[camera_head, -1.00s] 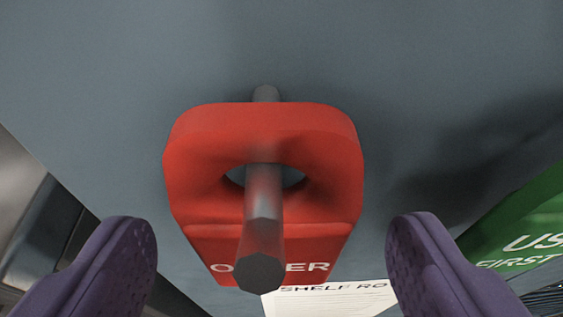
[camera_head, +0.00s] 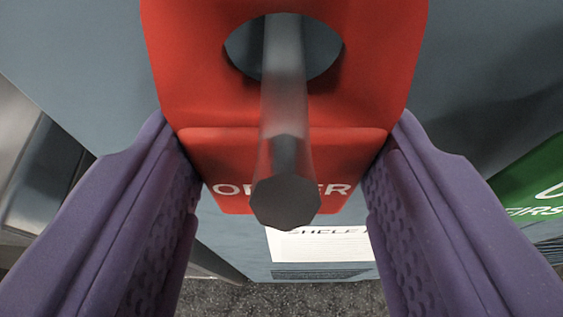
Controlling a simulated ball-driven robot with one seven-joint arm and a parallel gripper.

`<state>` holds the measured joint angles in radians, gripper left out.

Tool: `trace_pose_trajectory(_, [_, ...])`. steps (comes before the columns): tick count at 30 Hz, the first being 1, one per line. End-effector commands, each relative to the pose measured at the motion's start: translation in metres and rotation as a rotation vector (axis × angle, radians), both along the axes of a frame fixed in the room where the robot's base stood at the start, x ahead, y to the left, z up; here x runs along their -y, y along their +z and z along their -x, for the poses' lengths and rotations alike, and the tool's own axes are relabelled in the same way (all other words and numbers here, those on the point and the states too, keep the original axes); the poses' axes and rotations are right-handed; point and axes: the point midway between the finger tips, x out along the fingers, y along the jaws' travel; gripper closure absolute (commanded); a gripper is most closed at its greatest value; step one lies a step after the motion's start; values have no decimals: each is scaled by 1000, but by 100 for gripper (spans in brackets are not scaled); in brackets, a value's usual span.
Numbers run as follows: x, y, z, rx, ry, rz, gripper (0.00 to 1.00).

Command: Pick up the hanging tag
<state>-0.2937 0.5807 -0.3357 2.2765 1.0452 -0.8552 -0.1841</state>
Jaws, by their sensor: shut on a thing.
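The red hanging tag (camera_head: 205,90) fills the upper middle of the view. A grey metal peg (camera_head: 284,110) passes through its round hole and points toward me, hiding the middle of the white lettering on the tag's lower part. My gripper (camera_head: 283,145) has its purple fingers on the left and right edges of the tag, shut on it. The tag still hangs around the peg.
A grey-blue panel (camera_head: 70,60) lies behind the tag. A green sign (camera_head: 530,185) with white letters is at the right. A white printed sheet (camera_head: 318,245) is below the tag. A speckled floor (camera_head: 290,295) shows at the bottom.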

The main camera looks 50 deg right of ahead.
Motion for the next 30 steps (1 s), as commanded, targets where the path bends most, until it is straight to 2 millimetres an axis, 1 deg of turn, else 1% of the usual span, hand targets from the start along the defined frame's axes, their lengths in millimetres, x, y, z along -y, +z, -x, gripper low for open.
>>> trace_pose_trajectory(1, [0,10,0,1,0,0,75])
trace_pose_trajectory(2, [0,14,0,1,0,0,75])
trace_pose_trajectory(3, [-7,10,4,-2,3,-1,75])
trace_pose_trajectory(7, [-28,10,21,-3,4,0,75])
trace_pose_trajectory(11, [-53,11,40,-3,4,0,75])
trace_pose_trajectory(18, [-106,11,82,-3,6,1,75])
trace_pose_trajectory(21, [-123,10,95,-2,5,1,75])
trace_pose_trajectory(25, [-136,9,105,-1,3,0,75])
trace_pose_trajectory(30, [-142,8,111,1,1,1,75])
